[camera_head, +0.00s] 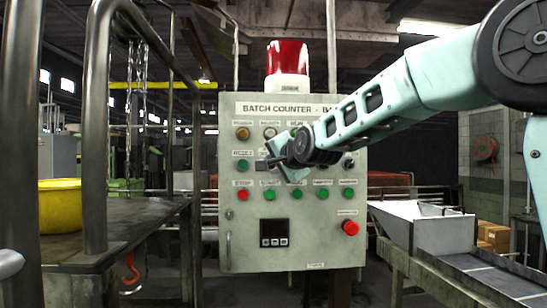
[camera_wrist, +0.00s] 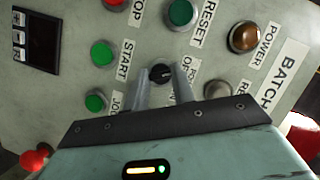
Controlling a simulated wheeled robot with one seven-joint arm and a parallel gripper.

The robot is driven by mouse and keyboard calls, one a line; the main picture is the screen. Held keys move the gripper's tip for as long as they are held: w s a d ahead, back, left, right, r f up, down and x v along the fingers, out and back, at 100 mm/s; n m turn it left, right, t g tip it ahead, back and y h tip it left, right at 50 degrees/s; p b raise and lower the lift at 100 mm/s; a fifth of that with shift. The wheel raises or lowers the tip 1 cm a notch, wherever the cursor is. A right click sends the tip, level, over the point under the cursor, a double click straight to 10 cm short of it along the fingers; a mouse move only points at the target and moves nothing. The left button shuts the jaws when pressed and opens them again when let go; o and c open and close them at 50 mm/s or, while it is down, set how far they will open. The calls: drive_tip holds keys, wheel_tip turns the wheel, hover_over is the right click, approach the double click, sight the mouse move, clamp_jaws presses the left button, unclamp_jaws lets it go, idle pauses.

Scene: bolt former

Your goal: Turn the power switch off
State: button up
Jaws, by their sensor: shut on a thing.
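The power switch is a small black rotary knob (camera_wrist: 160,72) on the grey control panel (camera_head: 240,252). In the wrist view its label, partly covered by a finger, shows letters of "POWER" and "OFF". My gripper (camera_wrist: 163,82) has its two grey fingers on either side of the knob, shut on it. A pale mark shows on the knob's face, but its exact setting is hard to tell. In the head view my gripper (camera_head: 267,163) reaches the panel's left middle from the right, and it hides the knob there.
A green reset button (camera_wrist: 182,13), a green start button (camera_wrist: 102,53) and an amber power lamp (camera_wrist: 245,37) surround the knob closely. A red button (camera_head: 350,228) sits at the panel's lower right. A railed platform (camera_head: 110,235) stands left, a conveyor (camera_head: 480,272) right.

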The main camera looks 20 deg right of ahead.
idle(0.4)
drive_tip(key=o, duration=1)
drive_tip(key=s+r+p, duration=0.3)
drive_tip(key=s+p, duration=0.8)
drive_tip(key=s, duration=0.6)
drive_tip(key=shift+d+r+p, duration=0.2)
drive_tip(key=shift+d+p, duration=0.05)
drive_tip(key=shift+p, duration=0.05)
